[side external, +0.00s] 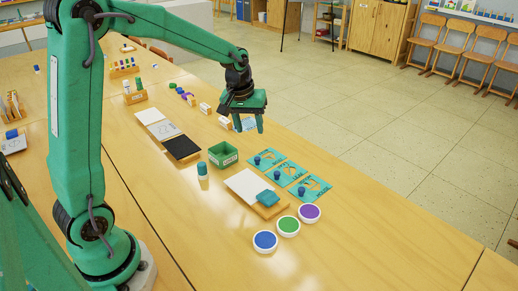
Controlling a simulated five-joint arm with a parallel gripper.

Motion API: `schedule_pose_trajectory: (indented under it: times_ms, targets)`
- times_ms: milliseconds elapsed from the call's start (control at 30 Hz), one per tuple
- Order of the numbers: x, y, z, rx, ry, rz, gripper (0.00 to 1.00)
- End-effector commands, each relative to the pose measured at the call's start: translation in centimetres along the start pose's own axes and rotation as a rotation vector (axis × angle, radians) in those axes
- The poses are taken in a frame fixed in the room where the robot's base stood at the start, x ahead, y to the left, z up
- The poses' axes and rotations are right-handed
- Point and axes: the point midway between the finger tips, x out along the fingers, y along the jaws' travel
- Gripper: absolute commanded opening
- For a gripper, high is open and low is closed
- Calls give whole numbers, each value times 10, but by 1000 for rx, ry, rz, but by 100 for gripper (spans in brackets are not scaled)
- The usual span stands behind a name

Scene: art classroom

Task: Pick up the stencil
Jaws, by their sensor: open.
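Several flat teal cards with cut-out shapes and blue knobs, which look like stencils, lie in a diagonal row on the table. I see a far one (270,155), a middle one (293,170) and a near one (318,184). My gripper (249,125) points down above the table, beyond the far stencil and apart from it. Its green fingers are spread, with nothing seen between them. A pale blue and white item (249,124) shows behind the fingers; I cannot tell what it is.
A green box (223,154), a glue bottle (202,171) and a white board with a teal block (268,198) stand left of the stencils. Blue (265,240), green (288,226) and purple (309,212) paint pots sit in front. The table's right side is clear.

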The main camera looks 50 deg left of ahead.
Motion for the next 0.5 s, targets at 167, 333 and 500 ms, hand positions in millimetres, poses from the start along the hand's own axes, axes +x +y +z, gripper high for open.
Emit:
schedule_pose_trajectory:
  times_ms: [167, 333, 500]
  targets:
    - [42, -4, -23, -90, -34, -24, 45]
    - [74, -8, -38, -157, -54, -41, 45]
    - [91, -10, -45, -193, -64, -49, 45]
